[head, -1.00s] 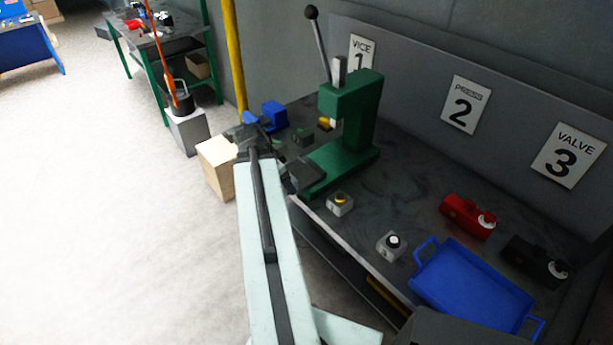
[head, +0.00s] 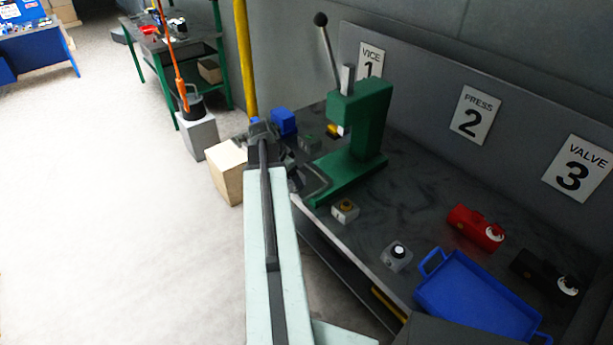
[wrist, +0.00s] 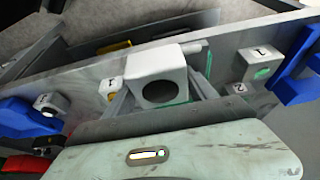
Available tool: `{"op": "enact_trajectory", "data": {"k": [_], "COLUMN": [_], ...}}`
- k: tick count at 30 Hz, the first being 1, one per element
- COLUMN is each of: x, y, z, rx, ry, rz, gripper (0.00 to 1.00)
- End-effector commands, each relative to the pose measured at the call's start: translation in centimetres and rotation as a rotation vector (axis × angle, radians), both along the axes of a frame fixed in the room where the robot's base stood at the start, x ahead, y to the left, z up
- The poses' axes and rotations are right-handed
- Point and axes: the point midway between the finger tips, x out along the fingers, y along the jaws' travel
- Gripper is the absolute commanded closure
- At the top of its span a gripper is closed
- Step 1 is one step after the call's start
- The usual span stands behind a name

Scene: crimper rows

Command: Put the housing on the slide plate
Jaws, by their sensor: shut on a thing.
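A pale grey-white housing (wrist: 158,62), a block with a round dark bore, is in the middle of the wrist view. My gripper (wrist: 160,88) is shut on it, with grey fingers at its sides. In the head view my gripper (head: 296,165) is at the front left of the green press (head: 360,125), near its base; the housing is hidden there by my arm. Part of the press's green base (head: 340,183) shows right of my gripper. I cannot clearly make out the slide plate, or whether the housing touches anything.
Two grey button boxes (head: 346,211) (head: 397,256) stand along the bench front. A blue tray (head: 428,296), a red valve (head: 474,228) and a black valve (head: 540,272) lie right. Blue vice parts (head: 285,121) are behind my gripper. A wooden block (head: 227,172) stands left of the bench.

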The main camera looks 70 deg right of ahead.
Motion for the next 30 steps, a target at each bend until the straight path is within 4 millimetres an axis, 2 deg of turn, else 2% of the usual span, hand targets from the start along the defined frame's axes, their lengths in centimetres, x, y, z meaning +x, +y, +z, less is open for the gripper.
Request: {"op": "enact_trajectory", "data": {"k": [1, 3, 6, 9, 16, 19, 24, 30], "x": [-0.3, -0.7, -1.2, -1.7, -1.9, -2.1, -2.2, -2.3], "y": [-1.9, -3.7, -5.7, -6.9, -7.4, -8.6, -8.5, -8.5], "z": [-0.3, -0.4, -0.6, -0.7, -0.7, -0.8, -4.4, -4.3], "rx": [-0.001, -0.001, -0.001, 0.000, 0.000, 0.000, 0.000, 0.000], "ry": [0.000, 0.000, 0.000, -0.001, 0.000, -0.001, 0.000, -0.001], "rz": [-0.003, -0.003, -0.002, -0.002, 0.000, -0.002, -0.001, -0.002], "gripper": [1.00, 1.00, 1.00, 1.00, 1.00, 1.00, 1.00, 1.00]}}
